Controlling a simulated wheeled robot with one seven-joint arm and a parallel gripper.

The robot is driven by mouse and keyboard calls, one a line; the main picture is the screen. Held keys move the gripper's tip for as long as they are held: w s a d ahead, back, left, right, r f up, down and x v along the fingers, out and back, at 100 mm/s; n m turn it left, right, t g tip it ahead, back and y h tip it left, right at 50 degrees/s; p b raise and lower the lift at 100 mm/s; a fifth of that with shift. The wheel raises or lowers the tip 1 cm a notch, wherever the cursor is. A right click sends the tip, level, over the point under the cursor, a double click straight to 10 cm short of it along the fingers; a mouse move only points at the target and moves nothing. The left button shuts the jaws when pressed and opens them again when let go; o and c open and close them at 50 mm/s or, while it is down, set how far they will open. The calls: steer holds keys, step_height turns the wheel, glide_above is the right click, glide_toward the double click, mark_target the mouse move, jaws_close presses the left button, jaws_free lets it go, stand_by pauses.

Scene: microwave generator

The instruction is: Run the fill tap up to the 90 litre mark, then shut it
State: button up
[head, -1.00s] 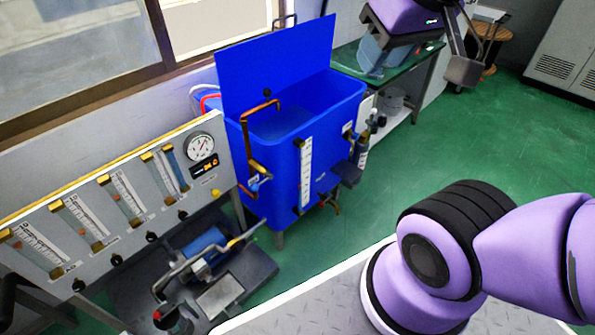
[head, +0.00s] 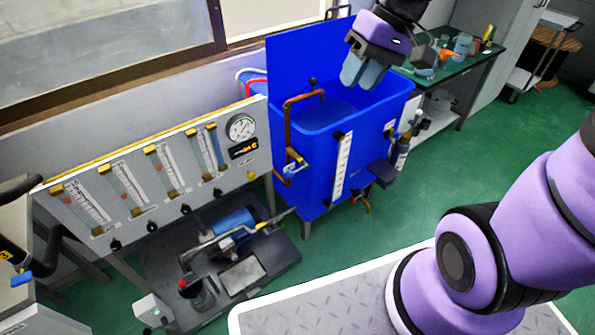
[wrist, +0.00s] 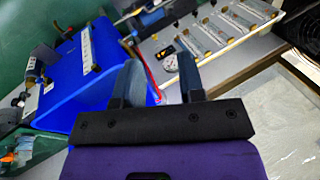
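A blue open-topped tank (head: 312,190) stands by the wall, its lid raised behind it. A copper fill pipe (head: 287,122) bends over its rim at the left, with a brass tap (head: 293,158) low on it. The tap's setting is too small to tell. A white level scale (head: 342,165) runs down the tank's front; its marks and level cannot be read. My gripper (head: 361,84) hangs above the tank's back right part, empty, touching nothing. In the wrist view its fingers (wrist: 157,82) stand apart, with the tank (wrist: 75,97) to the left.
A grey flowmeter panel (head: 150,180) with a round gauge (head: 240,127) stands left of the tank. A pump on a dark base (head: 275,262) lies below it. A green bench (head: 455,68) with glassware is at the right. Green floor (head: 440,190) is clear right of the tank.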

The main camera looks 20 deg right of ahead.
mark_target(297, 171)
steer(key=w+f+m+t+y, duration=0.1)
steer(key=w+f+y, duration=0.3)
steer(key=w+f, duration=0.5)
steer(key=w+f+m+t+y, duration=0.15)
steer(key=w+f+y, duration=0.35)
steer(key=f, duration=0.7)
steer(key=w+d+f+m+t+h, duration=0.2)
steer(key=f+m+t, duration=0.3)
steer(key=f, duration=0.8)
steer(key=w+d+f+m+t+h, duration=0.15)
steer(key=f+m+t, duration=0.3)
steer(key=f, duration=0.85)
steer(key=x, duration=1)
steer(key=shift+w+a, duration=0.1)
steer(key=shift+a, duration=0.15)
jaws_close()
